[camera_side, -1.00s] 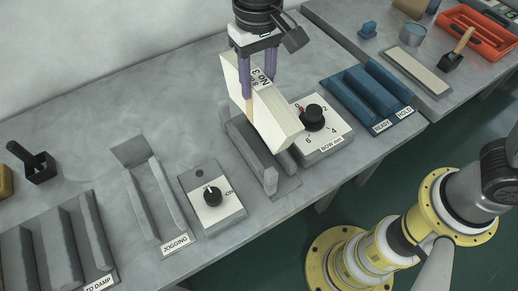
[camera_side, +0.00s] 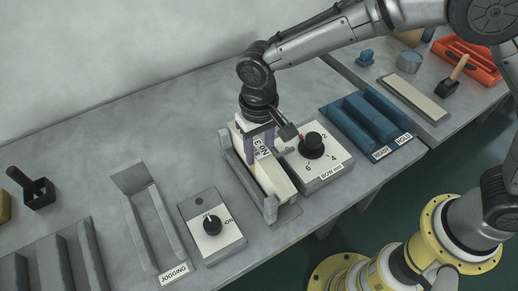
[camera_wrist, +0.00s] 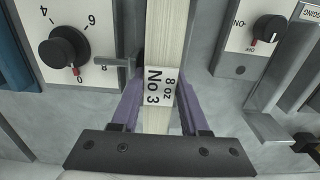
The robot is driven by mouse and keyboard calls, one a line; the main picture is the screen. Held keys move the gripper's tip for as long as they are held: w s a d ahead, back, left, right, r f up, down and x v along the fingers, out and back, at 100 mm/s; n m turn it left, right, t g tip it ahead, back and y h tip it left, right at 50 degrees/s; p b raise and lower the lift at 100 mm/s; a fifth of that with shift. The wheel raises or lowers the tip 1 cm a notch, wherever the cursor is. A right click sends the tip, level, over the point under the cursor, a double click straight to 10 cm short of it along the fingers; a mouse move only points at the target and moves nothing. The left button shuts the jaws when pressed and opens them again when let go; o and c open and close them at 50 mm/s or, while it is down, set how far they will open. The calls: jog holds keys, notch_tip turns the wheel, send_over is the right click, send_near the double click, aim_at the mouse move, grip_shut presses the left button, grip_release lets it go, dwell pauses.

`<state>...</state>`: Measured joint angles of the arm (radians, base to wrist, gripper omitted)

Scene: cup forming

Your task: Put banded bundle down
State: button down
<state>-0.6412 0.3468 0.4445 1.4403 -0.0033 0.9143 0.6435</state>
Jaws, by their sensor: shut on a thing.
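The banded bundle (camera_side: 270,175) is a cream stack with a white band that reads "8 oz No 3". It sits low between the walls of a grey cradle (camera_side: 236,172) beside the bow dial box. My gripper (camera_side: 262,142) has purple fingers closed on the bundle's two sides at the band. In the wrist view the bundle (camera_wrist: 162,60) runs up the picture between the fingers of my gripper (camera_wrist: 159,108). Whether the bundle touches the cradle floor is hidden.
The bow dial box (camera_side: 322,165) stands close on the right of the cradle. The switch box (camera_side: 212,225) and the jogging tray (camera_side: 150,215) are to the left. A blue rack (camera_side: 370,118) marked READY and HOLD lies further right. Bare bench shows behind the cradle.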

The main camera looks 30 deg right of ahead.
jog(key=shift+f, duration=0.2)
jog(key=shift+c, duration=2)
grip_release()
notch_tip(320, 180, up, 12)
jog(key=shift+r, duration=0.15)
